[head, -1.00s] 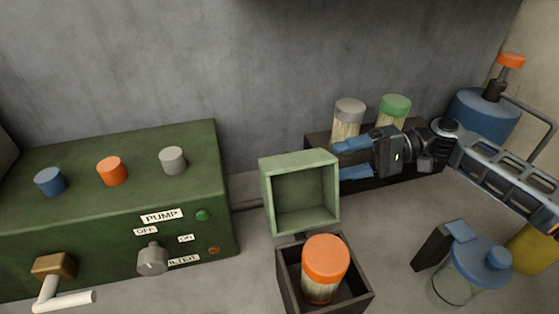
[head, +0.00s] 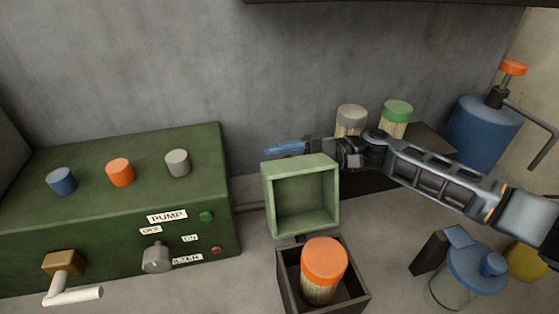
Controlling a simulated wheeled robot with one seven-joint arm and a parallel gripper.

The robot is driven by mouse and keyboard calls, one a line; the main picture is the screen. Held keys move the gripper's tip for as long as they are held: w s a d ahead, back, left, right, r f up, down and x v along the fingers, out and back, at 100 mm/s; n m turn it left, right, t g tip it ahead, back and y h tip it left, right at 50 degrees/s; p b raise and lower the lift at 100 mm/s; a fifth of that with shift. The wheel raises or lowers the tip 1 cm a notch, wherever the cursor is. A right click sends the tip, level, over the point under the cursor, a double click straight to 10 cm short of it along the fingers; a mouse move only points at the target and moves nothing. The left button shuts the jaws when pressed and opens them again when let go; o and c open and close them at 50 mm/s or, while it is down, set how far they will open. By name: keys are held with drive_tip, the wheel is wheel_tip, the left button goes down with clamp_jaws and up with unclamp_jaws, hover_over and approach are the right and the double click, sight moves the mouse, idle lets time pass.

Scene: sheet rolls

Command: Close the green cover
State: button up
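The green cover (head: 302,222) stands open and upright at the back edge of a dark box (head: 290,286), its hollow side facing me. An orange-capped roll (head: 324,270) stands in the box. My gripper (head: 270,147) points left, just above and behind the cover's top edge. Its blue fingers overlap in this view, so the gap between them is hidden. I cannot tell whether the gripper touches the cover.
A green pump box (head: 120,245) with knobs stands at left. Behind my arm, grey-capped (head: 351,115) and green-capped (head: 397,112) rolls stand in a dark rack (head: 430,140). A blue-lidded jar (head: 475,263) and a blue tank (head: 483,132) are at right.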

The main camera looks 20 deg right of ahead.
drive_tip(key=shift+a, duration=0.25)
clamp_jaws()
idle(0.5)
drive_tip(key=shift+w, duration=0.1)
